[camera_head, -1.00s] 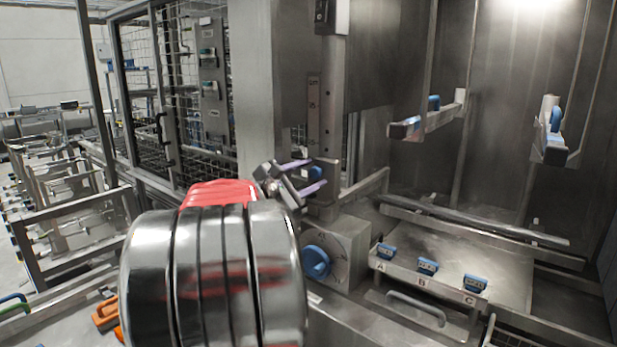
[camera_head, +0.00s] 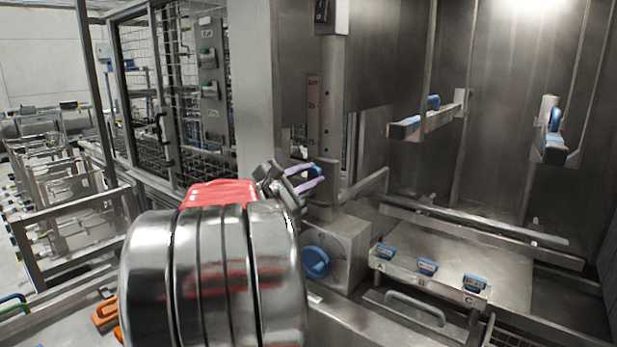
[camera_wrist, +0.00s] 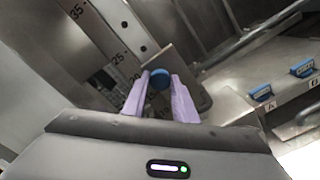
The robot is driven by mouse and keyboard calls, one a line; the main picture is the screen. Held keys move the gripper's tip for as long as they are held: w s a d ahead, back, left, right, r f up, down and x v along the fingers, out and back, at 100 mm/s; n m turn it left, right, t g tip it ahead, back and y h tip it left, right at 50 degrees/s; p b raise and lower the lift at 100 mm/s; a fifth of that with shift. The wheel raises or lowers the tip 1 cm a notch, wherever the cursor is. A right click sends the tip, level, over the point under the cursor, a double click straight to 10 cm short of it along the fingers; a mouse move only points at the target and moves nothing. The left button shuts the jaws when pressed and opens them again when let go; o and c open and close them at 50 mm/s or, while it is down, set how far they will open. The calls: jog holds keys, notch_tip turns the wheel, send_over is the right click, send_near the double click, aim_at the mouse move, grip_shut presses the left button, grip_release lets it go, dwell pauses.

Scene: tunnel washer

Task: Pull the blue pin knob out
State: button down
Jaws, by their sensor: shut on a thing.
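The blue pin knob (camera_wrist: 159,80) sits between the two purple fingertips of my gripper (camera_wrist: 158,92) in the wrist view, close to a metal post with a number scale. In the head view my gripper (camera_head: 308,179) is at the post, left of its lower part, and the knob (camera_head: 315,171) shows as a small patch of blue between the purple fingers. The gripper is shut on the knob. The pin behind the knob is hidden.
A larger blue round knob (camera_head: 316,262) is on the metal block below. Blue tabs (camera_head: 427,266) line a lettered plate at right, with a metal handle (camera_head: 403,307) in front. Metal arms with blue parts (camera_head: 428,125) stick out at upper right.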

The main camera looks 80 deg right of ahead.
jog(key=shift+w+r, duration=0.1)
jog(key=shift+v, duration=1.1)
jog(key=c, duration=1.8)
grip_release()
jog(key=shift+a, duration=0.1)
jog(key=o, duration=0.4)
jog(key=shift+c, duration=0.2)
